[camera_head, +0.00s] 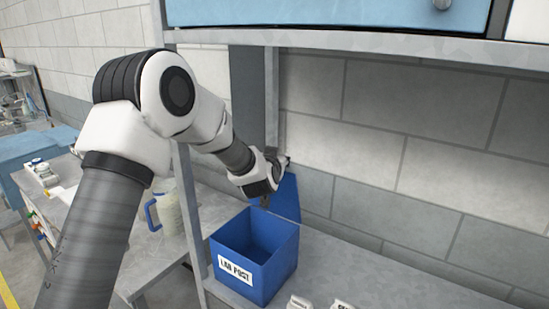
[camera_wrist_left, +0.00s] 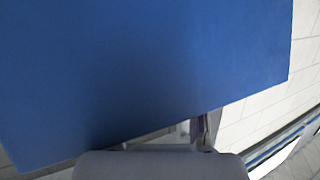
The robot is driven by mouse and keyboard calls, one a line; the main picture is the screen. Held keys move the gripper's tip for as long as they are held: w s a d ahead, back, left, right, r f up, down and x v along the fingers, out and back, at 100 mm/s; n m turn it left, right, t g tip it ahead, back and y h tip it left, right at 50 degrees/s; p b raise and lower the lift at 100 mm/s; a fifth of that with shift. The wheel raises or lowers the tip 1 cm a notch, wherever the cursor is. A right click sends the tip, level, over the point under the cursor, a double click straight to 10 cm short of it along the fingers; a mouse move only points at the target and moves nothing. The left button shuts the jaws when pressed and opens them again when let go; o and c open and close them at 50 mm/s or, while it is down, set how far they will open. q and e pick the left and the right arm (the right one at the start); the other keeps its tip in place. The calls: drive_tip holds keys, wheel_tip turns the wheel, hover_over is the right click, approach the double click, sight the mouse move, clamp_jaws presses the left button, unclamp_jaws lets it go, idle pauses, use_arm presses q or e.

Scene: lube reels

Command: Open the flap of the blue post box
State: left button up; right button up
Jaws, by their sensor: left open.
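The blue post box (camera_head: 226,263), labelled "LAB POST", stands on a grey shelf with its top open and its dark inside showing. Its blue flap (camera_head: 287,199) stands raised at the back edge of the box. A large blue surface, which looks like the flap (camera_wrist_left: 150,60), fills most of the left wrist view. My left gripper (camera_head: 275,177) is open, above the box's back and close to the flap's upper left part. I cannot tell whether it touches the flap. The fingertips are partly hidden by the wrist. My right gripper is not in view.
A grey post (camera_head: 271,98) and a brick wall (camera_head: 350,150) stand behind the box. An upper shelf (camera_head: 350,45) crosses above the arm. A jug with a blue handle (camera_head: 170,210) stands left of the box. Small white items (camera_head: 299,302) lie at the front right.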

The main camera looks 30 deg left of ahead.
use_arm(q)
drive_tip(key=s+d+r+p, duration=0.1)
drive_tip(key=d+r+p, duration=0.2)
drive_tip(key=r+p, duration=0.2)
wheel_tip(320, 180, up, 2)
drive_tip(key=shift+s, duration=0.4)
drive_tip(key=shift+f, duration=0.1)
idle(0.4)
drive_tip(key=v, duration=1.1)
drive_tip(key=shift+s, duration=0.35)
drive_tip(key=shift+d+r, duration=0.1)
drive_tip(key=shift+r, duration=0.1)
